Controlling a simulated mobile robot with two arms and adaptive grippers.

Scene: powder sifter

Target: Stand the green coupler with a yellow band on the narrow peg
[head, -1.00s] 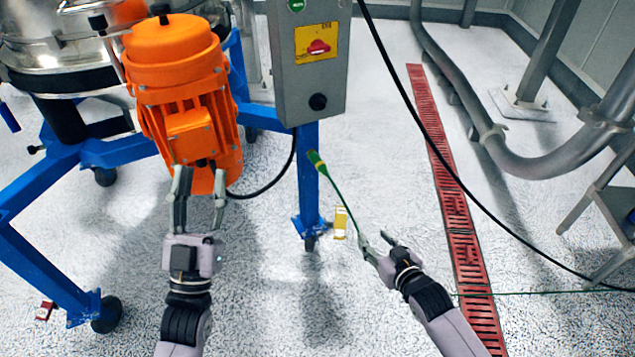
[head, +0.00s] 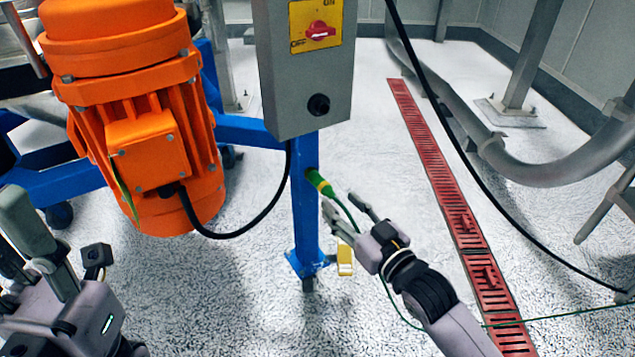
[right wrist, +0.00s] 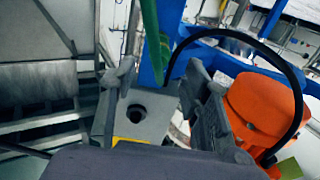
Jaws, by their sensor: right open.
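The green coupler with a yellow band (head: 320,183) is tilted, its green tip at the blue post (head: 305,215) below the grey control box. Whether it touches the post or sits on a peg there I cannot tell; no narrow peg can be made out. Its thin green hose runs down past my right gripper (head: 343,203). That gripper is open, just below and right of the coupler. The right wrist view shows its parted fingers (right wrist: 160,100) and a green part (right wrist: 150,28) above them. My left gripper (head: 15,240) is at the lower left edge, fingers parted, partly cut off.
An orange motor (head: 150,130) with a black cable stands left of the post. The grey control box (head: 305,80) hangs above the coupler. A yellow tag (head: 345,260) is near the post's foot. A red floor drain (head: 450,200) and a black cable lie to the right.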

